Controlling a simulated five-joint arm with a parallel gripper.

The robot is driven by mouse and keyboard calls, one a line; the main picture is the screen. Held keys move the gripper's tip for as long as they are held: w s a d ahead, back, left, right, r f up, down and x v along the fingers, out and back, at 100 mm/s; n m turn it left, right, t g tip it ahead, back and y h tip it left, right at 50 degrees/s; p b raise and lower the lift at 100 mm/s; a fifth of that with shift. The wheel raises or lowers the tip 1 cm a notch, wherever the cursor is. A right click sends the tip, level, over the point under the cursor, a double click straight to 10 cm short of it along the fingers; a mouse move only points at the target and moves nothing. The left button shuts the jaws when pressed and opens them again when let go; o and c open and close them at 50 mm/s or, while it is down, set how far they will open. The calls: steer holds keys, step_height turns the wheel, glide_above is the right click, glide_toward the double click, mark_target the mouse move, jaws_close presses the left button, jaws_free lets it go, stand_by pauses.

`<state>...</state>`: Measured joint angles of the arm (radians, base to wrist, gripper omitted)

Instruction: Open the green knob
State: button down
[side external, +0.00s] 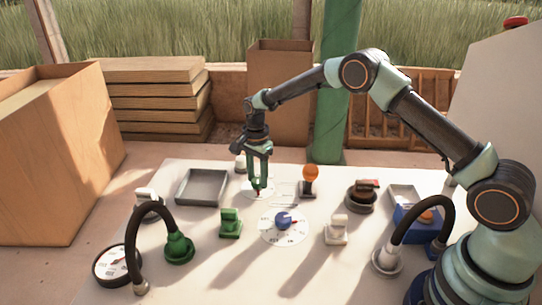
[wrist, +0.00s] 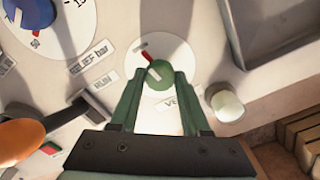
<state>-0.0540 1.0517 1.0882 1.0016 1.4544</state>
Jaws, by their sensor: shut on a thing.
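The green knob (wrist: 160,76) is a small round knob with a pale mark across its top and a red pointer (wrist: 148,56) beside it. It sits on a white round dial plate (wrist: 172,44), near a partly hidden label. My gripper (side external: 258,187) points straight down over this dial in the side view, where its fingers mostly hide the knob. In the wrist view, the two green fingers are closed against the knob's left and right sides. My gripper is shut on the green knob.
A white cylindrical post (wrist: 227,104) stands close to the right finger in the wrist view. An orange-topped lever (side external: 310,178) and a blue knob (side external: 283,219) stand nearby. A grey tray (side external: 202,187) lies left of my gripper, and a green switch (side external: 230,224) stands nearer the front.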

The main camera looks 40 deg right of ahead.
mark_target(258, 180)
stand_by(0.4)
steer(key=shift+c, duration=1.9)
jaws_free()
step_height(258, 180, up, 12)
steer(key=shift+r, duration=0.2)
